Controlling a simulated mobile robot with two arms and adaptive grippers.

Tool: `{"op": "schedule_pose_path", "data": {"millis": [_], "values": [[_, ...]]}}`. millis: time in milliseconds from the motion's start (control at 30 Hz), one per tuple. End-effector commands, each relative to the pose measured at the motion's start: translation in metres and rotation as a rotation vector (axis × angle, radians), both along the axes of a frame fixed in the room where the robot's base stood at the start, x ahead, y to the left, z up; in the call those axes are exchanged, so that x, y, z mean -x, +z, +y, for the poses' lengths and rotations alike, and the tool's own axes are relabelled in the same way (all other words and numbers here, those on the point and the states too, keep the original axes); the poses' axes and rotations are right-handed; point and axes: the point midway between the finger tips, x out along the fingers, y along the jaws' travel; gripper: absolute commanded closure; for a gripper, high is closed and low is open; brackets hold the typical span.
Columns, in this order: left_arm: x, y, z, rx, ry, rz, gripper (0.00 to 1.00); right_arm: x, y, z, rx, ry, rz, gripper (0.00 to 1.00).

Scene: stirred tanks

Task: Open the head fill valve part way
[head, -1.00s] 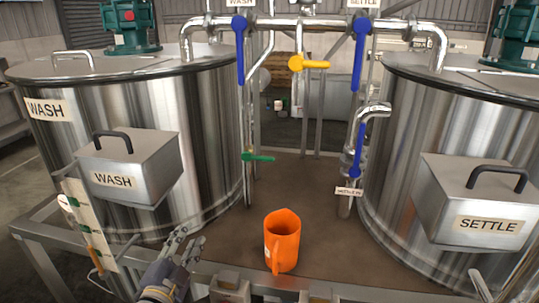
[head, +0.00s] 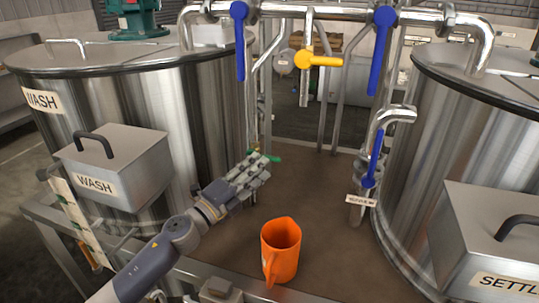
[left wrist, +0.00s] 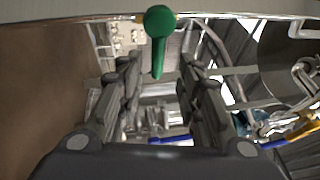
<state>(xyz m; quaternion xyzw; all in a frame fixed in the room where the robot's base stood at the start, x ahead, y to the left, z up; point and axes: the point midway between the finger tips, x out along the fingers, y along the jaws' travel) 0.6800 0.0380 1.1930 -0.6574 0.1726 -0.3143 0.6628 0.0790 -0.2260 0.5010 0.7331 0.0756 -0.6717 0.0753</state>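A green valve handle (head: 262,157) sits on a thin upright pipe beside the WASH tank. No label that I can read names it as the head fill valve. In the left wrist view the green handle (left wrist: 158,38) points down between the finger lines, with clear gaps on both sides. My left gripper (head: 256,172) reaches up to the green handle and partly hides it. In the left wrist view its fingers (left wrist: 160,75) are spread and hold nothing. Whether they touch the handle cannot be told. My right gripper is not in view.
A yellow handle (head: 318,61) and blue handles (head: 240,40) (head: 384,50) hang on the upper pipes. Another blue handle (head: 375,158) is by the SETTLE tank (head: 410,150). An orange jug (head: 281,248) stands on the platform. The WASH tank (head: 100,95) is close left of my arm.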

Motion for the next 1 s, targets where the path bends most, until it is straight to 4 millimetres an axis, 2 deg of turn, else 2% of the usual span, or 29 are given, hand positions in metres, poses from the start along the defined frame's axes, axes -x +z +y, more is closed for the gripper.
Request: {"op": "schedule_pose_path", "data": {"millis": [33,133,300,467,733,767,900,1000], "values": [[-0.008,0.004,-0.007,0.003,-0.001,0.000,0.67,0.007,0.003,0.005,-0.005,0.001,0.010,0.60],[-0.019,0.007,-0.018,0.004,-0.001,0.001,0.67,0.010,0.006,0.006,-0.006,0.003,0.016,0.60],[-0.032,0.008,-0.029,0.001,0.000,0.000,0.67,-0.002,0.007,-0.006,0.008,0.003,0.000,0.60],[-0.038,0.010,-0.033,0.001,0.000,0.000,0.67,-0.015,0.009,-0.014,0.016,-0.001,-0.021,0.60],[-0.038,0.009,-0.034,0.001,0.000,0.000,0.67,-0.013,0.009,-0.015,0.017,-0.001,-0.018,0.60],[-0.038,0.009,-0.034,0.001,0.000,0.000,0.71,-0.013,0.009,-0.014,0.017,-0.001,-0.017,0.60],[-0.038,0.009,-0.033,0.001,0.000,0.001,1.00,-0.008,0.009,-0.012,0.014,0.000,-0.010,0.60],[-0.038,0.009,-0.033,0.001,0.000,0.001,1.00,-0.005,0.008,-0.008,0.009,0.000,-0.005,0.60]]}}
